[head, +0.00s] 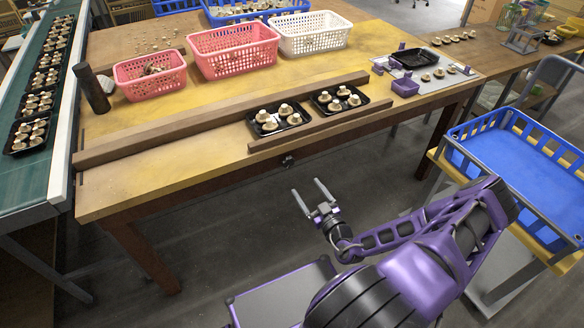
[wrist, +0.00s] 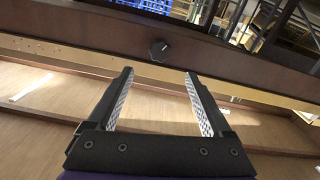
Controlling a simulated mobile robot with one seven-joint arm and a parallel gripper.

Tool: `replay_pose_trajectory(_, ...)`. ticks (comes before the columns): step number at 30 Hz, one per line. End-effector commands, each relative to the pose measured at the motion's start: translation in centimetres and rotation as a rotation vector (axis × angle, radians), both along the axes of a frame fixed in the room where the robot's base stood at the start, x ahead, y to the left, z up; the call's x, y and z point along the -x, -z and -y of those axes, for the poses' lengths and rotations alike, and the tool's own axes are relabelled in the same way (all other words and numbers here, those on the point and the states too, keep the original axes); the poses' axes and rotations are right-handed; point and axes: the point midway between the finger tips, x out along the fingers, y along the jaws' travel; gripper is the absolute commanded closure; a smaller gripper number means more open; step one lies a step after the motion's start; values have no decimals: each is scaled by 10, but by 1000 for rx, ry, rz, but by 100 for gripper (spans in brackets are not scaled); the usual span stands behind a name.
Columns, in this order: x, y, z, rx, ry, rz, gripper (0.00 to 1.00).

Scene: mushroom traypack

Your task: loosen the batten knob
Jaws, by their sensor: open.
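The batten knob (head: 288,161) is a small dark knob on the front edge of the wooden table, below the batten. In the wrist view the knob (wrist: 159,50) shows as a black faceted knob on the brown table edge, ahead of my fingers and roughly centred between them. My gripper (head: 312,190) is open and empty in front of the table, apart from the knob. In the wrist view both fingers of my gripper (wrist: 159,78) stand wide apart with nothing between them. The front batten (head: 320,127) lies along the table's front edge.
Two black trays of mushrooms (head: 279,131) (head: 362,101) sit between the front batten and a longer wooden batten (head: 150,130). Pink baskets (head: 233,38) and a white basket (head: 314,30) stand behind. A blue crate (head: 530,185) stands at the right. The floor before the table is clear.

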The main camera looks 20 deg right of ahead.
Motion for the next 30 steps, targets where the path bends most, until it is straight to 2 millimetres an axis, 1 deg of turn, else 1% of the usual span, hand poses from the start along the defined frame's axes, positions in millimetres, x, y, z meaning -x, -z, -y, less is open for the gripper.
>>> replay_pose_trajectory(1,-12,1,-1,2,-3,3,16)
replay_pose_trajectory(9,-70,1,-3,4,-4,2,16)
replay_pose_trajectory(12,-88,0,-4,4,-4,2,16)
replay_pose_trajectory(15,-101,1,-4,5,-3,0,16)
replay_pose_trajectory(18,-109,0,-4,4,-3,1,16)
replay_pose_trajectory(21,-114,0,-4,3,-2,0,16)
replay_pose_trajectory(29,-115,0,-4,3,-2,0,16)
replay_pose_trajectory(30,-115,0,-4,3,-2,0,22)
